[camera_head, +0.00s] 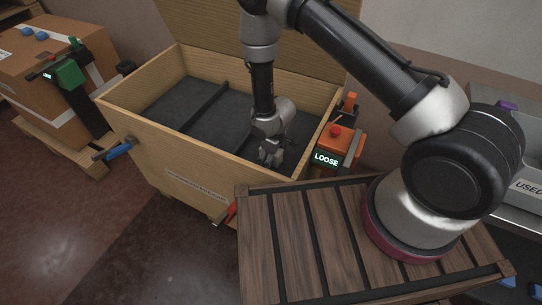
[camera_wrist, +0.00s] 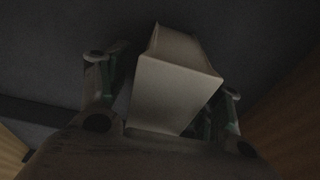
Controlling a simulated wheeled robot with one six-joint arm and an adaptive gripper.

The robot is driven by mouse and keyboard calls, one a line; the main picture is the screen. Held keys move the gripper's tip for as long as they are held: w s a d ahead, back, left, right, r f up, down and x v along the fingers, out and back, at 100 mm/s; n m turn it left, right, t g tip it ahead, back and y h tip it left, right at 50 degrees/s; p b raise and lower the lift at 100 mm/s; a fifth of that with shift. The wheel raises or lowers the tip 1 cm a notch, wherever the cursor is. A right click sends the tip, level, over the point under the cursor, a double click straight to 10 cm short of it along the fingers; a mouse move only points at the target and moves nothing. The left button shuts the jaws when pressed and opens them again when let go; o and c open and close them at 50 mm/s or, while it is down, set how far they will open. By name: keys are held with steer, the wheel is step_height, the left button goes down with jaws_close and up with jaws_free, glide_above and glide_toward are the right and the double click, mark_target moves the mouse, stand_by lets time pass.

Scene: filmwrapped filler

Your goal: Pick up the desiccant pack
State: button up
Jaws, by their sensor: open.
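A pale, box-shaped pack (camera_wrist: 172,88), which I take to be the desiccant pack, shows in the wrist view against a dark floor. My gripper (camera_head: 270,158) is down inside the wooden crate (camera_head: 160,150), near its right end, pointing downward. In the wrist view the fingers of my gripper (camera_wrist: 165,92) are apart, one on each side of the pack. The jaws are open. I cannot tell whether a finger touches the pack. In the head view I cannot make out the pack; my gripper seems to hide it.
The crate has a dark lining, a divider strip (camera_head: 204,107) and a raised lid (camera_head: 200,30). An orange device reading "LOOSE" (camera_head: 327,158) stands beside its right wall. A slatted wooden top (camera_head: 300,240) lies in front. A cardboard box (camera_head: 45,75) sits on a pallet at left.

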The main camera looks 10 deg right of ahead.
steer(key=c, duration=1.2)
steer(key=shift+c, duration=0.2)
